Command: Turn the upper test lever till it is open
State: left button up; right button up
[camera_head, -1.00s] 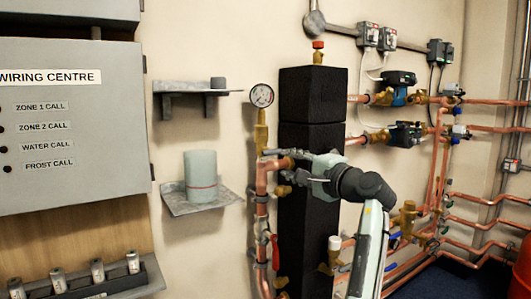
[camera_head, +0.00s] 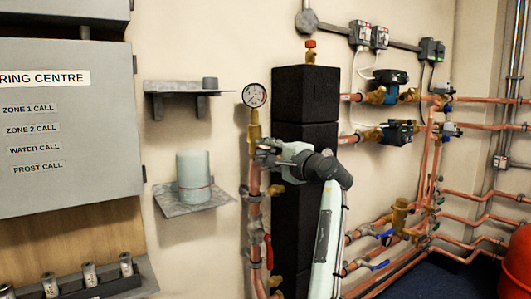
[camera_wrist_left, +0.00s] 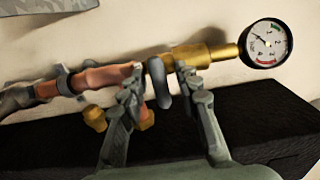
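My left gripper (camera_head: 268,153) is at the vertical pipe just below the brass fitting (camera_head: 254,130) of the pressure gauge (camera_head: 254,95). In the left wrist view, a dark grey lever (camera_wrist_left: 159,83) at the brass fitting stands between the two open fingers (camera_wrist_left: 163,92). The left finger is close to the lever; a wider gap shows on the right finger's side. I cannot tell whether either finger touches it. In the head view the gripper hides this lever. A red lever (camera_head: 268,251) sits lower on the same pipe. My right gripper is out of view.
A black insulated column (camera_head: 305,95) stands right behind the gripper. Left are a shelf with a pale cylinder (camera_head: 194,176), an upper shelf (camera_head: 180,88) and the wiring centre box (camera_head: 65,130). Copper pipes, pumps and blue-handled valves (camera_head: 378,265) fill the right.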

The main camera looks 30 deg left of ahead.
pick_arm(q)
jog(key=shift+c, duration=0.6)
grip_shut()
